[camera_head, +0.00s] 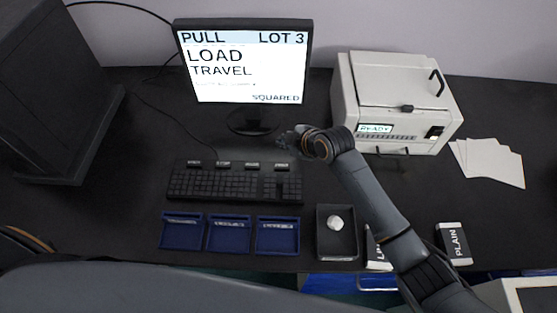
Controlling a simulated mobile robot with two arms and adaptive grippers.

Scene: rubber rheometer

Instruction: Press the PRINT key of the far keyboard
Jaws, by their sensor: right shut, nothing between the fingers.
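A black keyboard (230,185) lies on the dark table in front of the monitor. A row of several separate labelled keys runs along its back edge; the labels are too small to read. The rightmost of these keys (282,166) sits just in front of my right gripper in the picture. My right gripper (284,139) is shut and empty. It appears beyond the keyboard's back right corner, close to the monitor stand; its height above the table is hard to tell. My left gripper is out of view.
The monitor (243,62) reads PULL, LOT 3, LOAD, TRAVEL. A white machine (395,100) stands right with a READY display. Blue trays (182,244), a black tray (319,225) holding a white lump, and a PLAIN box (454,244) line the front. White sheets (487,162) lie right.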

